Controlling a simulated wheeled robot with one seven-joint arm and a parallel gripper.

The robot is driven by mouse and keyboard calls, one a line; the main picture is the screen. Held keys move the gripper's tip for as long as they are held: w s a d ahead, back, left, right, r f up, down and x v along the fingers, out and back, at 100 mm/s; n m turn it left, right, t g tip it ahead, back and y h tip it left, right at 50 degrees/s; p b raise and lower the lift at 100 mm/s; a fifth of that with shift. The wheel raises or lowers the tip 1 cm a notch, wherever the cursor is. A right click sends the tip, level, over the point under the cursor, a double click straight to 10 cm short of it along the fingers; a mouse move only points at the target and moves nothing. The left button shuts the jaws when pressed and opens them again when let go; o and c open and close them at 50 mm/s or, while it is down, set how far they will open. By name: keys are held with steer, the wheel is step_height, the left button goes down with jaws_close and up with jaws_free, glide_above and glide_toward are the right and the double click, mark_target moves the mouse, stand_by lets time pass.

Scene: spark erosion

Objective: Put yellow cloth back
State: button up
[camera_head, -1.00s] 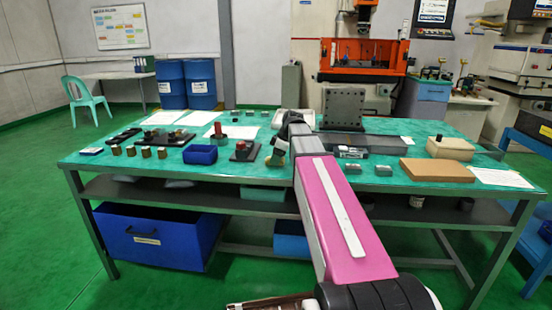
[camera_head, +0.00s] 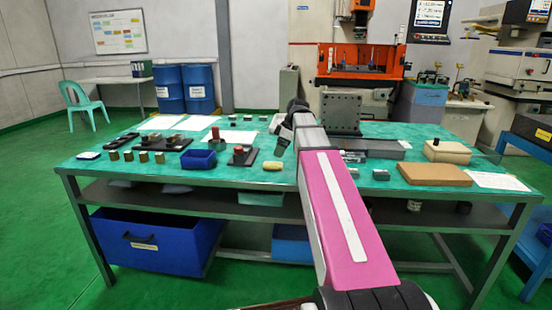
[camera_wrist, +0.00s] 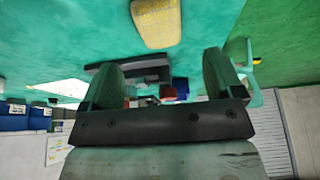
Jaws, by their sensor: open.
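The yellow cloth (camera_head: 272,165) lies as a small folded pad on the green table top (camera_head: 228,176), near the front edge and just left of my arm. It also shows at the top of the wrist view (camera_wrist: 156,22), apart from my fingers. My gripper (camera_head: 281,140) is above and behind the cloth in the head view, partly hidden by my wrist. In the wrist view my gripper (camera_wrist: 163,80) has its two fingers wide apart with nothing held between them.
Left of the cloth are a black fixture with a red knob (camera_head: 241,154) and a blue bin (camera_head: 198,159). A grey block plate (camera_head: 341,112) stands behind. Bare table surrounds the cloth.

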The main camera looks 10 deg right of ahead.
steer(key=shift+v, duration=2.55)
